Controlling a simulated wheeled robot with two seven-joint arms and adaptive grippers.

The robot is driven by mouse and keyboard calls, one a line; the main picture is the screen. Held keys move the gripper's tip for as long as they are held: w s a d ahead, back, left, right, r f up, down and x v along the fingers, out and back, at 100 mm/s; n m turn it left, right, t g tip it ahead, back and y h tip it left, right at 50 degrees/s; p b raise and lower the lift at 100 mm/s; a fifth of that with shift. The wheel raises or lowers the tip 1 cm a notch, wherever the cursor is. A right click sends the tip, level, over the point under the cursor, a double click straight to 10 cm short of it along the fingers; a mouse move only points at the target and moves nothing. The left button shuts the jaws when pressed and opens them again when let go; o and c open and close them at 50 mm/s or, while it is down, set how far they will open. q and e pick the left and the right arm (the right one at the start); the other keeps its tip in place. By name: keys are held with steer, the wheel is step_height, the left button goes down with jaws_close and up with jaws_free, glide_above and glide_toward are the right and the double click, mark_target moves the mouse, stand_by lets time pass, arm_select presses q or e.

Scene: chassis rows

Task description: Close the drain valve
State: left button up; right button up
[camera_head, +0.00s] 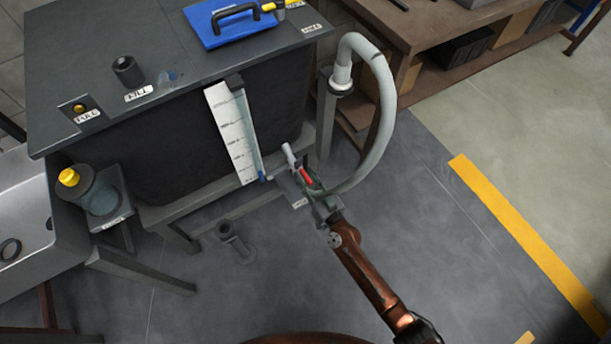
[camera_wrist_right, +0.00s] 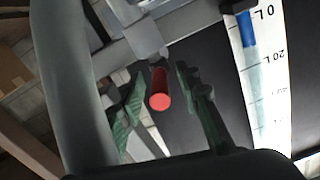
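The drain valve's red handle (camera_head: 306,177) sits low at the front of the dark tank (camera_head: 180,150), beside a pale pipe piece. In the right wrist view the red handle (camera_wrist_right: 160,98) points toward the camera, its round end between my right gripper's fingers. My right gripper (camera_head: 312,190) is at the valve; in the wrist view its green-padded fingers (camera_wrist_right: 163,108) are open, with gaps visible on both sides of the handle. My left gripper is not in view.
A grey hose (camera_head: 385,110) loops close to the right of my gripper. A level gauge (camera_head: 233,130) stands on the tank front. A yellow-capped bottle (camera_head: 95,190) and a sink (camera_head: 40,225) are at left. Floor is open at right; a pipe fitting (camera_head: 236,240) sits in front.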

steer(key=shift+c, duration=0.7)
jaws_close()
